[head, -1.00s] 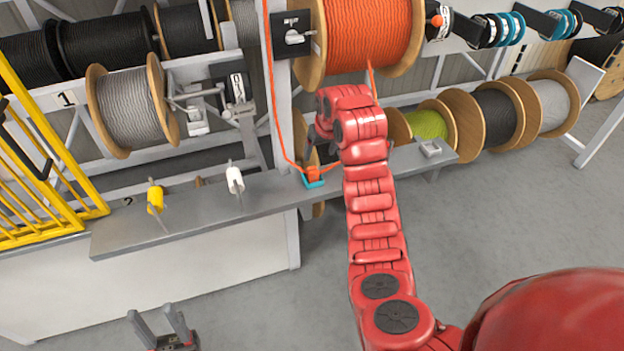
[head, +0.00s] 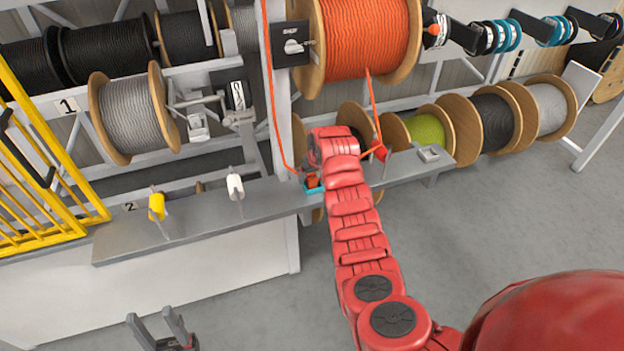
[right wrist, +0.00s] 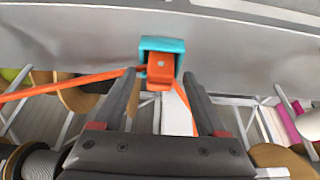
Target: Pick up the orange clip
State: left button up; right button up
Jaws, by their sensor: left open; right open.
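The orange clip (head: 312,182) sits in a small teal holder (head: 316,191) on the grey shelf. It also shows in the right wrist view (right wrist: 160,66), inside the teal holder (right wrist: 176,45). My right gripper (right wrist: 160,80) is open, with one dark finger on each side of the clip. I see gaps between the fingers and the clip, and nothing is gripped. In the head view my right wrist hides most of that gripper and part of the clip. My left gripper (head: 155,322) is open and empty at the bottom left, away from the shelf.
Orange cord hangs from the orange reel (head: 366,40), passes a red ball-like part (head: 379,151) and reaches the clip. A white clip (head: 235,185) and a yellow clip (head: 157,206) stand left on the grey shelf (head: 195,218). Clear floor lies in front.

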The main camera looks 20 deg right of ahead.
jog(key=shift+w+f, duration=0.15)
jog(key=shift+f, duration=0.1)
grip_shut()
jog(key=shift+r, duration=0.1)
dwell(0.4)
